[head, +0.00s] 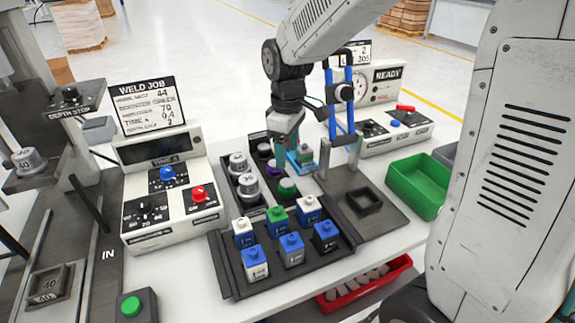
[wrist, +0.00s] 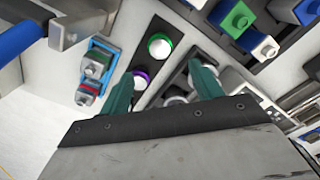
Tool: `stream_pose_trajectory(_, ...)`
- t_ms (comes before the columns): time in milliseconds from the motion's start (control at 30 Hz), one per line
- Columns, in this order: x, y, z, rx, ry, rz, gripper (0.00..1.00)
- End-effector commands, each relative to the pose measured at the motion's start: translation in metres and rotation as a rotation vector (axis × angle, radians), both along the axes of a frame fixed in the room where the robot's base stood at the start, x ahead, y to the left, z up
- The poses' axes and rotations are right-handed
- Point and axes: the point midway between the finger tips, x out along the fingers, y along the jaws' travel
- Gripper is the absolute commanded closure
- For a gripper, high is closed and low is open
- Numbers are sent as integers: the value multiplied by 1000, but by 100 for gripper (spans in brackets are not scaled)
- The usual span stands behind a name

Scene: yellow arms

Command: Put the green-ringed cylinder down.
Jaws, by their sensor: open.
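The green-ringed cylinder (head: 287,187) stands upright in the dark rack, at the near right end of its row. It also shows in the wrist view (wrist: 159,46), beyond and between the fingertips, with nothing touching it. My gripper (head: 286,162) is open and empty, its teal fingers pointing down over the rack, behind the green-ringed cylinder in the head view. The fingers spread wide in the wrist view (wrist: 163,76). A purple-ringed cylinder (wrist: 142,79) lies close to the left finger there; the head view shows only part of it beside the fingers.
Grey numbered cylinders (head: 248,184) fill the rack's left row. A dark tray (head: 232,283) of blue, white and green blocks sits in front. A blue frame (head: 340,100) stands behind; a green bin (head: 420,185) is right.

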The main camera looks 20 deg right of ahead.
Motion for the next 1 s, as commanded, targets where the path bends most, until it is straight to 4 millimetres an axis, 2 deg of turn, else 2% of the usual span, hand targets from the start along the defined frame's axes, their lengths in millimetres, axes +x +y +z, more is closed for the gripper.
stream_pose_trajectory(100,0,0,11,0,-1,0,36)
stream_pose_trajectory(267,-1,0,16,0,-1,-4,36)
stream_pose_trajectory(367,-12,-3,25,1,-9,-38,36)
stream_pose_trajectory(467,-39,-8,44,2,-25,-119,36)
stream_pose_trajectory(600,-96,-16,72,8,-52,-291,36)
stream_pose_trajectory(700,-138,-22,84,15,-71,-421,36)
stream_pose_trajectory(900,-210,-29,90,32,-99,-647,36)
stream_pose_trajectory(1000,-232,-30,87,37,-106,-723,36)
